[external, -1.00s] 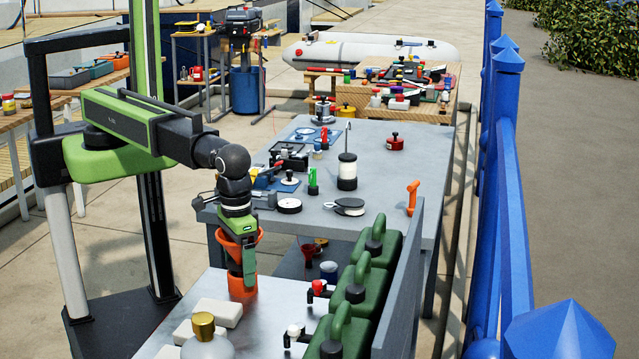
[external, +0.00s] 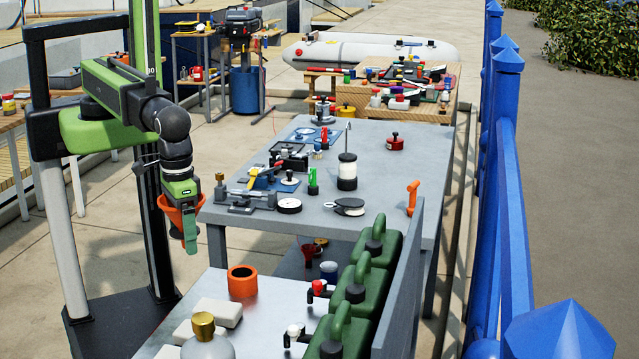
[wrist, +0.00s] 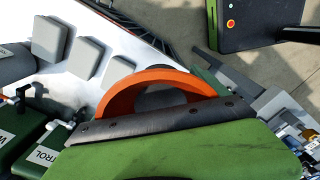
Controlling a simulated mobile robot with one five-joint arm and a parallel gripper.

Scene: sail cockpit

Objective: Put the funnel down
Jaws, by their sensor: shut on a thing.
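My gripper (external: 189,240) is shut on the orange funnel (external: 172,214) and holds it in the air, left of the near metal table (external: 270,325). The funnel's wide mouth is up; the gripper covers part of it and its spout is not clear to see. In the wrist view the funnel shows as an orange curved rim (wrist: 155,76) behind the dark finger edge. A short orange ring-shaped holder (external: 243,283) stands upright on the near table, apart from the funnel, with its top open.
White blocks (external: 218,313) and a gold-capped bottle (external: 205,335) stand at the near table's left front. Green jerrycans (external: 362,275) line its right side. The grey workbench (external: 375,185) behind holds several tools. Near-table space around the orange holder is clear.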

